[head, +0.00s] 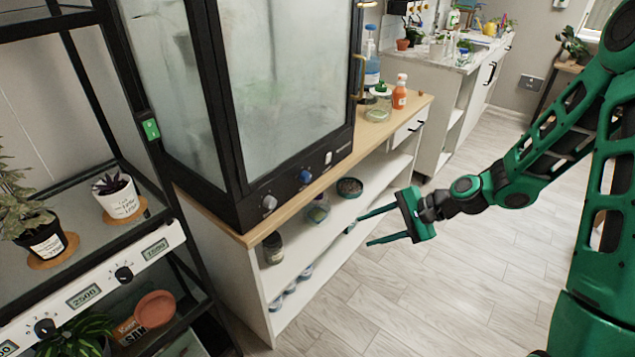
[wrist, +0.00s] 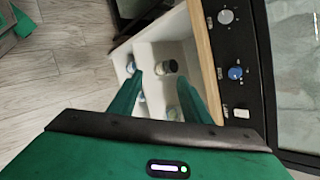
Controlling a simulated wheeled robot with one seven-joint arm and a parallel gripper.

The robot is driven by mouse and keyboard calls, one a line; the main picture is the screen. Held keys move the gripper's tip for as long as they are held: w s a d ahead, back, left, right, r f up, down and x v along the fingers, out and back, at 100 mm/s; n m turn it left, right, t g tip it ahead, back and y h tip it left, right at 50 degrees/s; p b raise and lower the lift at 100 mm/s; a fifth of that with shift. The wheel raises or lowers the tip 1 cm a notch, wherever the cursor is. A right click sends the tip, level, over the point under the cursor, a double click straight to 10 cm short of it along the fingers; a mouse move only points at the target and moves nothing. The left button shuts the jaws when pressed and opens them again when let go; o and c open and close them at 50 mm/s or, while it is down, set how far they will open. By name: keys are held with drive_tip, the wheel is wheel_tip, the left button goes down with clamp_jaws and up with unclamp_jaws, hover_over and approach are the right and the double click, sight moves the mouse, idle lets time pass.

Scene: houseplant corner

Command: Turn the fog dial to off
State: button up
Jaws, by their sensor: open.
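The labels are too small to read surely, so I cannot tell which dial is for fog. My gripper (head: 360,235) is open and empty, in front of the shelves below the strip, apart from the dials. Its fingers (wrist: 158,80) also show in the wrist view.
The cabinet stands on a wooden-topped shelf unit (head: 410,108) holding jars and a dish (head: 349,187). A black plant rack (head: 185,270) with more dials (head: 124,274) stands at left. An orange bottle (head: 399,92) stands beside the cabinet. Floor (head: 420,300) in front is clear.

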drive_tip(key=w+a+m+t+y, duration=0.2)
drive_tip(key=w+a+m+y, duration=0.1)
drive_tip(key=w+a+m, duration=0.25)
drive_tip(key=m+t+y, duration=0.2)
drive_tip(key=m+t, duration=0.4)
drive_tip(key=m, duration=0.2)
approach(309, 178)
drive_tip(key=shift+n, duration=0.25)
drive_tip(key=x, duration=0.7)
drive_tip(key=shift+w+a, duration=0.15)
drive_tip(key=shift+a, duration=0.2)
